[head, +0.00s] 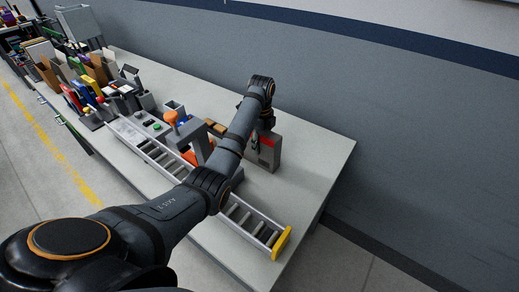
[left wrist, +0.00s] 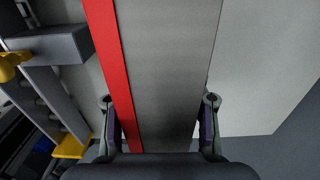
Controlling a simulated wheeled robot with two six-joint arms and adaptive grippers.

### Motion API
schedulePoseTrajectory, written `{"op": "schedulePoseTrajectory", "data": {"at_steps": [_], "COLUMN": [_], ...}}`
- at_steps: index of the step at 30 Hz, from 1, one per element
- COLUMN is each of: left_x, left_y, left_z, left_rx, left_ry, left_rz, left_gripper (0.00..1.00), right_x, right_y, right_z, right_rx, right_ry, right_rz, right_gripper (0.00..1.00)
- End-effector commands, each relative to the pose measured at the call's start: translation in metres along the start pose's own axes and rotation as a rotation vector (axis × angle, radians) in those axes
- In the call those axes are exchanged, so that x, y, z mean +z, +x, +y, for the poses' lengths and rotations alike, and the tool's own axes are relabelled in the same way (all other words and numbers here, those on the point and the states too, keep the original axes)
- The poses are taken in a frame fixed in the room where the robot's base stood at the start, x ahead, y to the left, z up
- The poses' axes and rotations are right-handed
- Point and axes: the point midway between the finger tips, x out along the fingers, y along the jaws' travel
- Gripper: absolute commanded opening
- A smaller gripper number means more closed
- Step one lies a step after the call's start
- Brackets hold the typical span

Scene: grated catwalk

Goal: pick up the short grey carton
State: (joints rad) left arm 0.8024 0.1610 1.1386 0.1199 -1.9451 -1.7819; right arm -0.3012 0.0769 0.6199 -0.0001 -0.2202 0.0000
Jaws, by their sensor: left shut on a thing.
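The short grey carton (head: 271,158) with a red band stands upright on the table near its right end, in the head view. In the left wrist view the carton (left wrist: 170,70) fills the middle, its red stripe running along the left side. My left gripper (head: 258,138) reaches it from above and is shut on it, with one finger on each side in the left wrist view (left wrist: 158,102). The gripper partly hides the carton's upper part in the head view. My right gripper is not in view.
A roller conveyor (head: 248,222) with a yellow end (head: 282,243) runs along the table's front. A grey machine with orange parts (head: 197,146) stands left of the carton. Several binders and boxes crowd the far left. The table's right end (head: 318,165) is clear, before the wall.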

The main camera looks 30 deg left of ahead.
Motion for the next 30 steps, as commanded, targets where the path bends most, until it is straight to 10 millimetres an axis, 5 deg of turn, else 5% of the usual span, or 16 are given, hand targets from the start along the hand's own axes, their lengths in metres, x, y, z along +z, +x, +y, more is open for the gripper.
{"op": "schedulePoseTrajectory", "data": {"at_steps": [3,11,18,30], "left_x": [0.0,0.0,0.0,-0.034], "left_y": [0.0,-0.002,-0.032,-0.089], "left_z": [0.0,0.0,-0.001,0.021], "left_rx": [0.0,-0.001,-0.005,0.0], "left_ry": [0.0,0.0,0.0,0.002], "left_rz": [0.0,0.0,-0.001,0.001], "left_gripper": [0.15,0.14,0.14,0.14], "right_x": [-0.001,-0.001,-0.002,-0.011], "right_y": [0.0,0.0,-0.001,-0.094], "right_z": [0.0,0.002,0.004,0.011], "right_rx": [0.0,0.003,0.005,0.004], "right_ry": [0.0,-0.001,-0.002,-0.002], "right_rz": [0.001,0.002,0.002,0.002], "right_gripper": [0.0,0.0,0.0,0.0]}}
